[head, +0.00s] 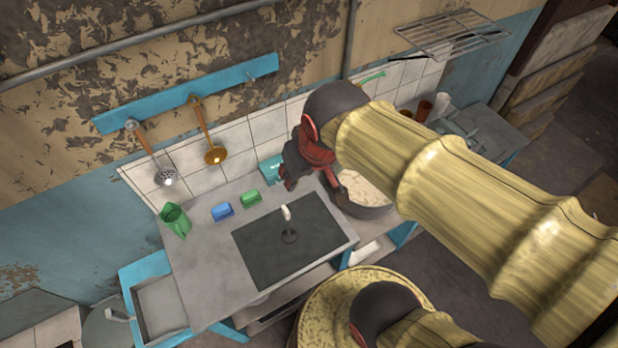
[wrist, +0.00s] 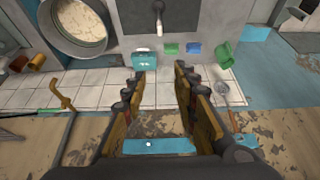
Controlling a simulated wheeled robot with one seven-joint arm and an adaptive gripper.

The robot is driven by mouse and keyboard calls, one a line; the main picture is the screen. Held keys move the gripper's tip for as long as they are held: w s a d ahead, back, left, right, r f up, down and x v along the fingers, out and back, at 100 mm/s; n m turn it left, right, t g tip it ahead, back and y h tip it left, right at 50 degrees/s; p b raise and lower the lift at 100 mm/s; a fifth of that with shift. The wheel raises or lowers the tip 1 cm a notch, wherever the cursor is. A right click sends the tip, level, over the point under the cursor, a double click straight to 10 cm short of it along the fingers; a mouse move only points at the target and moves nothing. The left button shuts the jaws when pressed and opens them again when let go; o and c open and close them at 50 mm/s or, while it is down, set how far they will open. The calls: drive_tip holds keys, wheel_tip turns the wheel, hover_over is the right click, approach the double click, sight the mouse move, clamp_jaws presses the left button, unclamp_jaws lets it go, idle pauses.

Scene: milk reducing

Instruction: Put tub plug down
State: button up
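A small upright object with a pale top (head: 287,213) and a dark round base stands on the dark panel (head: 265,255) of the counter. It may be the tub plug, but I cannot be sure. Its pale top also shows at the top edge of the wrist view (wrist: 159,12). My gripper (head: 289,180) is above the back of the counter, near the tiled wall and apart from this object. In the wrist view my gripper (wrist: 160,70) has its fingers spread with nothing visible held between them.
A teal box (wrist: 144,60) stands by the wall below my gripper. Blue (head: 222,211) and green (head: 250,198) blocks and a green jug (head: 175,220) stand to the left. A large pot (head: 365,208) is at the right. Ladles hang from a blue rail (head: 185,96).

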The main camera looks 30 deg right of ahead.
drive_tip(key=shift+t, duration=0.5)
drive_tip(key=s+r, duration=0.1)
drive_tip(key=s, duration=0.1)
drive_tip(key=s+r, duration=0.1)
drive_tip(key=s, duration=0.1)
drive_tip(key=shift+r, duration=0.3)
wheel_tip(320, 180, down, 17)
drive_tip(key=b, duration=1.7)
drive_tip(key=shift+f, duration=0.15)
